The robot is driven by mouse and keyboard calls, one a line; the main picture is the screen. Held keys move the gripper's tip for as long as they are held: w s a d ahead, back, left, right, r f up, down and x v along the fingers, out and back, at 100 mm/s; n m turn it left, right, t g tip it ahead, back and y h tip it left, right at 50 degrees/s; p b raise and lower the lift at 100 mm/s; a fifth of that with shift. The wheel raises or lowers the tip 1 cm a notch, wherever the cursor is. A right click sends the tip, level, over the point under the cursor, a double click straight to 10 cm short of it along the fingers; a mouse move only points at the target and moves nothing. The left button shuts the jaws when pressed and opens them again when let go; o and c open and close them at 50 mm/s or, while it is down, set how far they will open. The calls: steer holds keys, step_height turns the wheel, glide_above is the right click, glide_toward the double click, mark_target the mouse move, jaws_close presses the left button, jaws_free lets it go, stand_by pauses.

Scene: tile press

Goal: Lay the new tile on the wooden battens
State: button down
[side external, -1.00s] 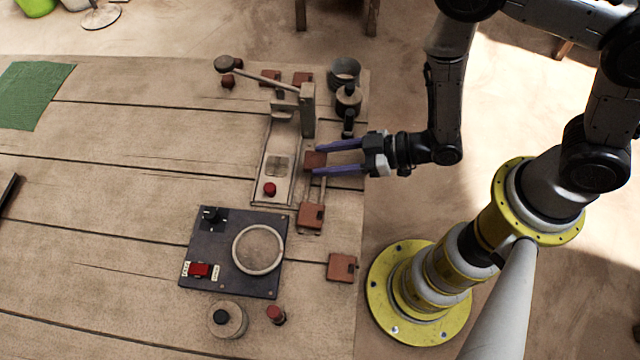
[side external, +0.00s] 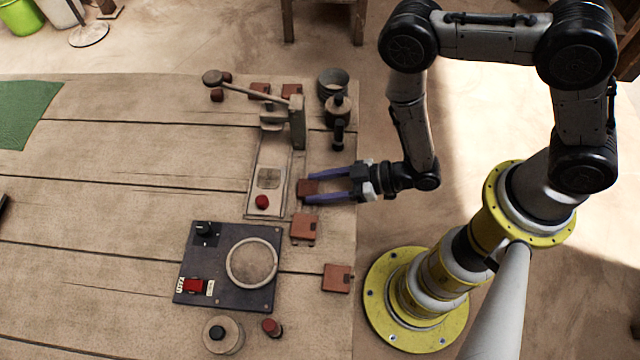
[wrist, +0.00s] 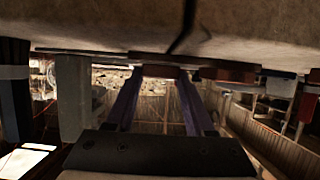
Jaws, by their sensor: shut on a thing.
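My gripper (side external: 308,187), with two purple fingers, is shut on a red-brown tile (side external: 306,188) just right of the press plate. In the wrist view the fingers reach to this tile (wrist: 160,71), seen edge-on and dark. The tile is low over the wooden battens, mostly hiding them; I cannot tell whether it touches them. A second red-brown tile (side external: 304,227) lies at the near end of the battens. Another tile (side external: 337,277) lies apart, near the table's right edge.
The lever press (side external: 297,120) stands behind and left of my gripper, its plate bearing a red knob (side external: 262,202). A grey cup (side external: 332,85) and dark-handled tool (side external: 338,112) stand behind. A dark control panel (side external: 190,240) is front left.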

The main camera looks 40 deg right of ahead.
steer(key=shift+f, duration=0.15)
steer(key=shift+c, duration=1.3)
jaws_free()
steer(key=shift+s+d+r, duration=0.15)
steer(key=shift+d+r, duration=0.05)
steer(key=shift+r, duration=0.05)
steer(key=v, duration=0.7)
steer(key=shift+r, duration=0.1)
